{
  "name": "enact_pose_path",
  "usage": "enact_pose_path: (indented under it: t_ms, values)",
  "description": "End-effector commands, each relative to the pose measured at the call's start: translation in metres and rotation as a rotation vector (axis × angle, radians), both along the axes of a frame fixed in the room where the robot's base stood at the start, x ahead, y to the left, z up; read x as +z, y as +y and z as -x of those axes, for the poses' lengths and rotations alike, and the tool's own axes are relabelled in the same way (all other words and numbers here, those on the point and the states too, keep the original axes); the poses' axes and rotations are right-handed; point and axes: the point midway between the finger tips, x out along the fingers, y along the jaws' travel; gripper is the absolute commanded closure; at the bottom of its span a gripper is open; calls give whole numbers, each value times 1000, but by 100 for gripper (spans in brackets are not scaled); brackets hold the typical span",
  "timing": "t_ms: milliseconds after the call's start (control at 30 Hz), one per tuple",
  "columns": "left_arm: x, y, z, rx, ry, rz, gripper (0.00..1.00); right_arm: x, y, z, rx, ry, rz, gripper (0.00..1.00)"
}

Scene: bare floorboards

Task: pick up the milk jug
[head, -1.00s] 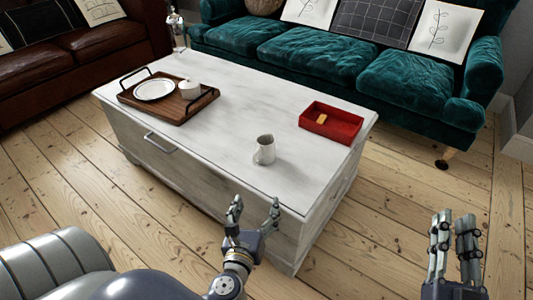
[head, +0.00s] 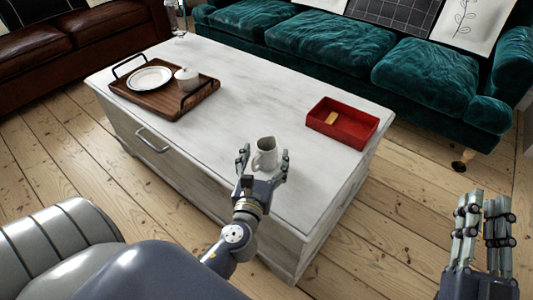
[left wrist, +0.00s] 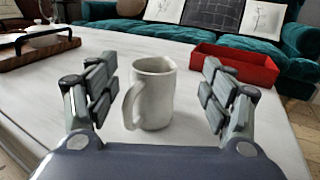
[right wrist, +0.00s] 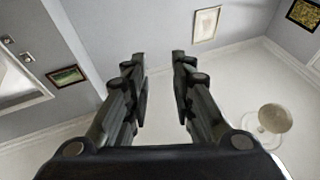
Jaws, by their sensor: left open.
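The milk jug (head: 265,154) is a small off-white jug with a handle, upright on the white wooden chest table. In the left wrist view the jug (left wrist: 154,92) stands between the two fingers, its handle towards the left, with a gap on both sides. My left gripper (head: 264,160) is open around the jug, its fingers apart from it; it also shows in the left wrist view (left wrist: 158,95). My right gripper (head: 482,222) is empty, off to the right over the floor; in the right wrist view its fingers (right wrist: 158,62) stand apart.
The table (head: 250,85) also bears a wooden tray (head: 205,96) with a plate (head: 150,79) and a lidded white pot (head: 186,78). A red box (head: 343,123) stands right of the jug. A teal sofa (head: 345,50) is behind. The tabletop around the jug is clear.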

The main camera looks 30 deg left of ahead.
Motion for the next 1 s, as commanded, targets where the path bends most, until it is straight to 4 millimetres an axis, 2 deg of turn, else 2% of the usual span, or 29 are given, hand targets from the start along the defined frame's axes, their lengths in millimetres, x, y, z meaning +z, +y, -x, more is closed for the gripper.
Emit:
enact_pose_path:
  t_ms: [400, 700, 767, 933, 1000]
  values:
    - [-5, 24, -42, 1, -2, -2, 26, 34, 0, 18, 12, -195, -55, 77]
    - [-5, 26, -46, 1, 0, -1, 26, 37, 0, 20, 12, -211, -60, 77]
    - [-5, 26, -46, 1, 0, -1, 37, 37, 0, 20, 12, -211, -60, 77]
    - [-5, 26, -46, 0, 0, 0, 76, 37, 0, 20, 12, -210, -60, 77]
    - [-5, 26, -46, 1, 0, 0, 79, 37, 0, 20, 12, -210, -60, 77]
